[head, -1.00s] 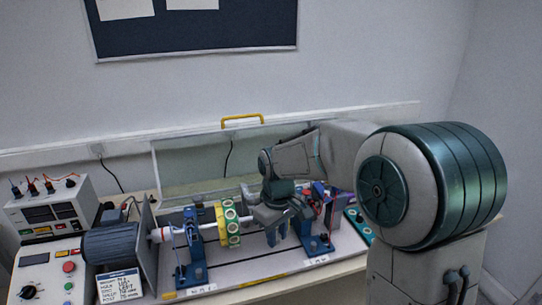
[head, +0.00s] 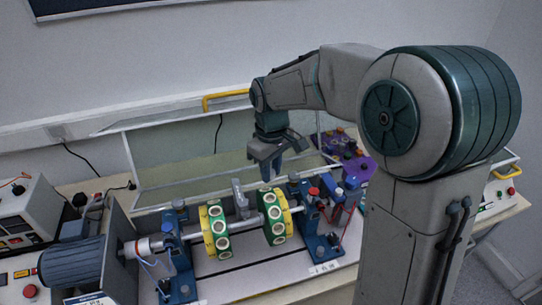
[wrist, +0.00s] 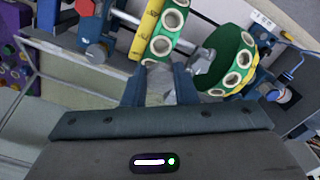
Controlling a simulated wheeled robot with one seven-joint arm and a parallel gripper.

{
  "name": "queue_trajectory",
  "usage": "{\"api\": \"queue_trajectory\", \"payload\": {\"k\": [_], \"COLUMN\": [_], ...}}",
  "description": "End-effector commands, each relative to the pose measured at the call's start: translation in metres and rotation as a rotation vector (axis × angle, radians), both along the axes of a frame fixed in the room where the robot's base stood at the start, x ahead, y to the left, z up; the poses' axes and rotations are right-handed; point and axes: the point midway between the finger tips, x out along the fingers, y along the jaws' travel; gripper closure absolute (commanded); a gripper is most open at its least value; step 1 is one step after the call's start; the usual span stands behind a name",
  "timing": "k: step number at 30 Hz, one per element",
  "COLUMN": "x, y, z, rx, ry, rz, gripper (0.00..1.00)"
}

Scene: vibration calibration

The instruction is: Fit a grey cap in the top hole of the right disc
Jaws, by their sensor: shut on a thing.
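The right disc (head: 275,218), green and yellow with several pale-ringed holes, sits on the rig's shaft; it also shows in the wrist view (wrist: 162,35). The similar left disc (head: 215,232) is on the same shaft and shows at the right of the wrist view (wrist: 230,65). My gripper (head: 272,176) points down, above and behind the right disc, apart from it in the head view. Its fingers (wrist: 159,88) are shut on a small grey piece (wrist: 160,80), apparently a grey cap, partly hidden between them.
Blue bearing stands (head: 318,240) flank the discs. A grey upright part (head: 240,198) stands between the discs. A purple tray (head: 350,158) with several small pieces is at the right. A clear guard with a yellow handle (head: 222,97) is behind. A motor (head: 75,265) is at the left.

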Motion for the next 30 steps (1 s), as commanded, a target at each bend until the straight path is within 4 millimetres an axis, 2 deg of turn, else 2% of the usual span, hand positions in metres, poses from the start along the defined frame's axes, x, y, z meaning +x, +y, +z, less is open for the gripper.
{"api": "queue_trajectory", "payload": {"k": [8, 21, 30], "x": [0.0, 0.0, 0.0], "y": [-0.002, -0.002, -0.001], "z": [-0.014, -0.053, -0.058], "rx": [-0.001, 0.0, 0.001], "ry": [0.001, 0.0, -0.001], "rz": [-0.004, -0.003, -0.003], "gripper": [0.95, 0.95, 0.95]}}
